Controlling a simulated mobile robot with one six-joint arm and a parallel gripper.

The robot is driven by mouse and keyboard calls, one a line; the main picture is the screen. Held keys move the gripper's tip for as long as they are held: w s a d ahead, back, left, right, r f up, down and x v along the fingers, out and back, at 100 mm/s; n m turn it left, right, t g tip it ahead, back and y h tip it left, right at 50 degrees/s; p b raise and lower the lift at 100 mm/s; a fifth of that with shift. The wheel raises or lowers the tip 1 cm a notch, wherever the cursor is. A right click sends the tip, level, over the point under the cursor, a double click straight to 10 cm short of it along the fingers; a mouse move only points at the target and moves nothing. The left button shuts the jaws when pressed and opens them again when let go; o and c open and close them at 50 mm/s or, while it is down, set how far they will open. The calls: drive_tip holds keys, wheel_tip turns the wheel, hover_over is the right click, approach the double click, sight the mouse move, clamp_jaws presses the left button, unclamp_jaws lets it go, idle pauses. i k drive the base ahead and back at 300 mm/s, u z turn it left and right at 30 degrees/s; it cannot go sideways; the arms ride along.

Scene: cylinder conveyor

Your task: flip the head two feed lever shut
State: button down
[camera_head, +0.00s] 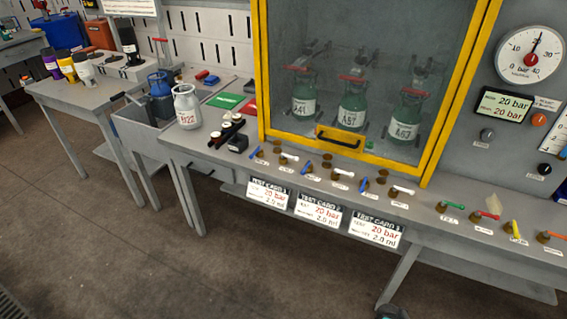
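A row of small valve levers runs along the bench front below a yellow-framed cabinet (262,75). In the middle pair, a blue lever (306,167) points away from the bench edge and a white lever (343,173) lies sideways. Their labels are too small to read, so I cannot tell which is the head two feed lever. The left pair has a blue lever (255,152) and a white lever (289,157). The right pair has a blue lever (363,185) and a white lever (402,190). My gripper is not in view.
Several green cylinders (352,115) stand behind the cabinet's glass. Green, red, yellow and orange levers (493,215) continue to the right. A dial gauge (530,55) hangs at right. A white cylinder (186,106) stands on the left bench end. Floor in front is clear.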

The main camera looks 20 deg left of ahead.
sight(306, 168)
drive_tip(key=z, duration=0.15)
drive_tip(key=k, duration=0.2)
drive_tip(key=u, duration=2.7)
drive_tip(key=k, duration=0.65)
drive_tip(key=z, duration=0.3)
drive_tip(key=i, duration=1.4)
drive_tip(key=u, duration=0.2)
